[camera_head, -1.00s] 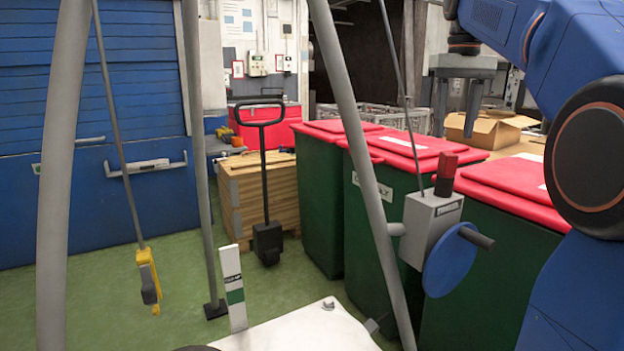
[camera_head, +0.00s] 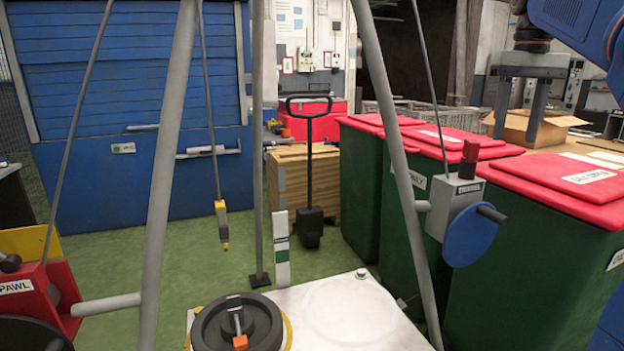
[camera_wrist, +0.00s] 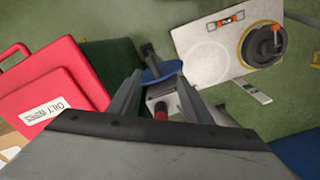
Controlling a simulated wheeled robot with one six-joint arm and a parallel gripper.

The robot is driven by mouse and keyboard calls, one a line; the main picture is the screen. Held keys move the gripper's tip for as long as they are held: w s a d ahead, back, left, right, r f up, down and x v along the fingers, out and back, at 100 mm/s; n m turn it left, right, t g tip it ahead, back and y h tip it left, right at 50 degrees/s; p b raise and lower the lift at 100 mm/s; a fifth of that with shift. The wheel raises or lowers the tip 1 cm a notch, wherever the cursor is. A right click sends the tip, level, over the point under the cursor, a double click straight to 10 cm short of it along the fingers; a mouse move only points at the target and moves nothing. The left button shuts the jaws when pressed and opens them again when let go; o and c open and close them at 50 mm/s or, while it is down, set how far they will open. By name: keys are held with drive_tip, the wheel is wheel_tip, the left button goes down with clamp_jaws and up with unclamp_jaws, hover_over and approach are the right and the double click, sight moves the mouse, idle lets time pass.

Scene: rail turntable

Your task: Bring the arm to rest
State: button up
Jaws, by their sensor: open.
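My blue arm (camera_head: 570,18) reaches in from the upper right of the head view. My gripper (camera_head: 518,132) hangs from it with its two grey fingers pointing down, apart and with nothing between them. In that view it is in front of the cardboard box and above the red bin lids; its height over them is hard to tell. The wrist view shows the two fingers (camera_wrist: 160,88) spread, with a grey box with a blue disc and red knob seen between and beyond them.
Green bins with red lids (camera_head: 590,178) line the right. Grey slanted poles (camera_head: 172,160) cross the front. A white plate (camera_head: 355,305) carries a black round turntable part (camera_head: 238,325). A red PAWL box (camera_head: 35,300) is at left. Green floor (camera_head: 120,255) is open behind.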

drive_tip(key=s+a+f+t, duration=0.1)
drive_tip(key=s+a+f, duration=0.3)
drive_tip(key=s+f, duration=0.2)
drive_tip(key=s+a+f+n+t, duration=0.1)
drive_tip(key=s+a+f, duration=0.4)
drive_tip(key=f, duration=0.5)
drive_tip(key=shift+s+f+t, duration=0.3)
drive_tip(key=shift+s, duration=0.4)
drive_tip(key=s+a+f, duration=0.1)
drive_tip(key=s+f, duration=0.3)
drive_tip(key=f, duration=0.2)
drive_tip(key=s+a+f+t, duration=0.1)
drive_tip(key=s+a+f, duration=0.1)
drive_tip(key=f, duration=0.5)
drive_tip(key=s+a+f+n+t, duration=0.1)
drive_tip(key=s+f, duration=0.4)
drive_tip(key=f, duration=0.2)
drive_tip(key=shift+s+a, duration=0.15)
drive_tip(key=shift+s, duration=0.2)
drive_tip(key=shift+c, duration=0.3)
